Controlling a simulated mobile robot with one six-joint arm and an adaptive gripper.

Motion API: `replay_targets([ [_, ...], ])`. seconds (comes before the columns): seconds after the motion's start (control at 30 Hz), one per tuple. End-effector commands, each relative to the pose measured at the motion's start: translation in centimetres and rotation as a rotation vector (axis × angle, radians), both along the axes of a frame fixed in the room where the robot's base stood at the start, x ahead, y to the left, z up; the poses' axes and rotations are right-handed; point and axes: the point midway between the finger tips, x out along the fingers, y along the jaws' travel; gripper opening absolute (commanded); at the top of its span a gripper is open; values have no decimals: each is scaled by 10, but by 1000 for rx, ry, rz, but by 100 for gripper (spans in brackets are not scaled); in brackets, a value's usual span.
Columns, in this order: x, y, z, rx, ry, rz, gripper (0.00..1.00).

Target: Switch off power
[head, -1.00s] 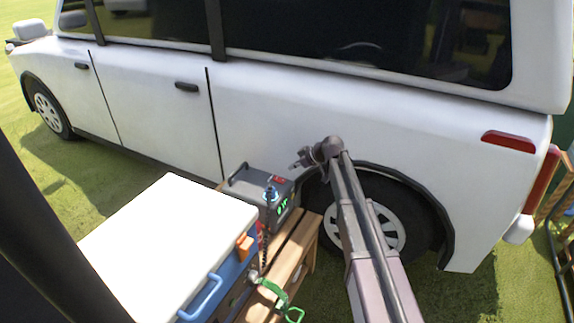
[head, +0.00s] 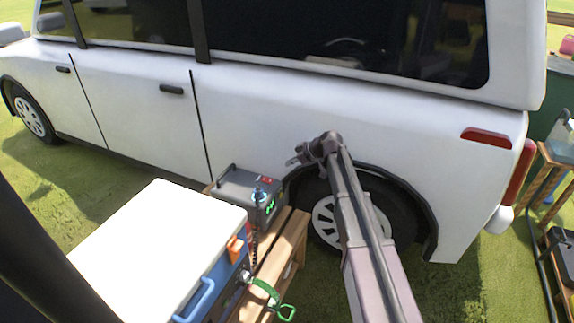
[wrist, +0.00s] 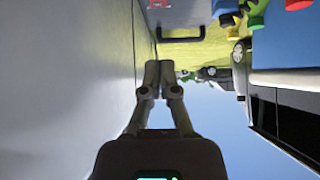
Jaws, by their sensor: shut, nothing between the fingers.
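A grey power box (head: 236,187) with a black carry handle stands on the wooden bench beside the car. It has a small red switch (head: 267,181) on top, a blue plug or knob (head: 259,194) and a lit green display (head: 271,206). My gripper (head: 292,161) is above and to the right of the box, close to the car's side, apart from the box. In the wrist view, my gripper's fingers (wrist: 158,82) are together and empty. The grey box (wrist: 186,14) shows at the top edge there, cut off, with its red patch and handle.
A white-lidded blue cooler (head: 155,245) stands left of the box. The wooden bench (head: 283,250) carries a green strap. The white car (head: 300,120) blocks the far side. Shelves (head: 555,185) stand at the far right. Grass lies around.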

Motion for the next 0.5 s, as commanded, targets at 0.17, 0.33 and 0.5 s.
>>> replay_targets([
  [0.17,6,8,3,38,-14,-1,0],
  [0.33,8,12,5,58,-21,-1,0],
  [0.5,8,12,6,58,-20,-1,0],
])
